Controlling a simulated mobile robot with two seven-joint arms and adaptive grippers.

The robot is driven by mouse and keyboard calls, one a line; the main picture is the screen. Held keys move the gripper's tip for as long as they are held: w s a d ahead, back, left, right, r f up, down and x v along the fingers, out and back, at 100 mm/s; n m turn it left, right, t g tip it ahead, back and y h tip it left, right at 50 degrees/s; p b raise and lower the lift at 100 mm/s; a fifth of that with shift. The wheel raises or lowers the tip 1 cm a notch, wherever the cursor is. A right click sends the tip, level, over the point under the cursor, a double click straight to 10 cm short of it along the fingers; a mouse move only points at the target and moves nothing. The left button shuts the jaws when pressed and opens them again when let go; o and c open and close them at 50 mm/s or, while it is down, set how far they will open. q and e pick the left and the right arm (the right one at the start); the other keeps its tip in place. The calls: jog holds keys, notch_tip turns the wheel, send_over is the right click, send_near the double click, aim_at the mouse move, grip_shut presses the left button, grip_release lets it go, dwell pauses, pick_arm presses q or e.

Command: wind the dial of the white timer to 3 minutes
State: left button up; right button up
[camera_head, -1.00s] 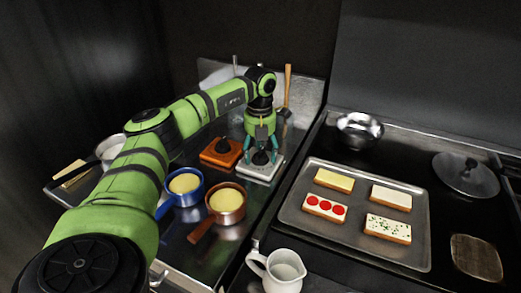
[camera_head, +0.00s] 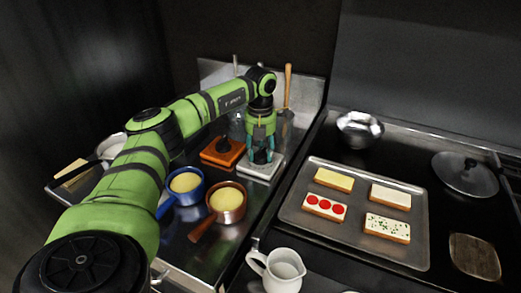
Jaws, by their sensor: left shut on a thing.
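The white timer (camera_head: 254,170) is a flat square block with a dark dial (camera_head: 260,157) on top, on the steel counter at the back. My left gripper (camera_head: 261,156) points straight down over it, with its teal fingers shut on the dial. The fingers and wrist hide most of the dial, and I cannot read its setting. An orange timer (camera_head: 213,157) with a black dial sits just left of the white one. My right gripper is not in view.
Blue (camera_head: 184,186) and copper (camera_head: 228,203) pans of yellow food stand in front of the timers. Upright utensils, including one with a wooden handle (camera_head: 288,85), stand behind. Right are a tray of toasts (camera_head: 325,238), a metal bowl (camera_head: 360,128) and a white jug (camera_head: 283,270).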

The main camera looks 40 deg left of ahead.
aim_at(261, 150)
pick_arm(q)
jog(key=m+p, duration=0.1)
jog(key=m, duration=0.3)
jog(key=shift+s+f, duration=0.1)
jog(key=m, duration=0.5)
jog(key=shift+f, duration=0.1)
dwell(0.3)
jog(key=o, duration=1.2)
jog(key=shift+c, duration=0.2)
jog(key=shift+r, duration=0.45)
notch_tip(261, 150, up, 11)
jog(key=shift+r, duration=0.15)
